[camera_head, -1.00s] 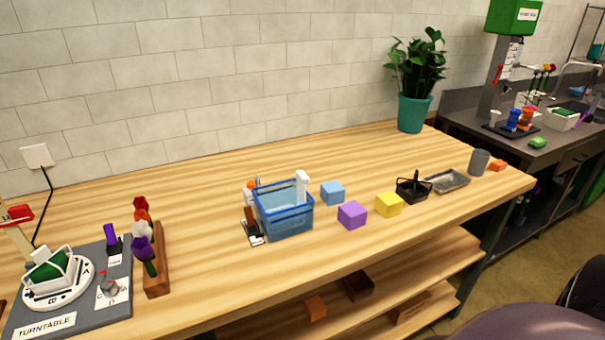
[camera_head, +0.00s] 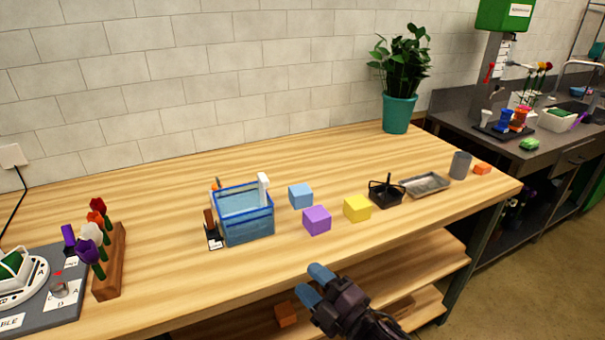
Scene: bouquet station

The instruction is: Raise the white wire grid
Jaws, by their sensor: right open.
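I cannot make out a white wire grid anywhere in the head view. A blue open-topped bin (camera_head: 246,226) stands on the wooden bench, with an upright white piece (camera_head: 263,188) at its back right rim. My right gripper (camera_head: 312,284) is open and empty at the front edge of the bench, to the right of the bin and below the purple cube (camera_head: 317,220). Its two blue fingertips are apart. My left gripper is not in view.
Blue (camera_head: 301,196) and yellow (camera_head: 357,208) cubes, a black basket (camera_head: 386,193), a grey tray (camera_head: 425,185) and a grey cup (camera_head: 461,165) stand on the bench. A flower rack (camera_head: 110,262) stands left. A plant (camera_head: 398,113) stands at the back. Bench space behind the bin is clear.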

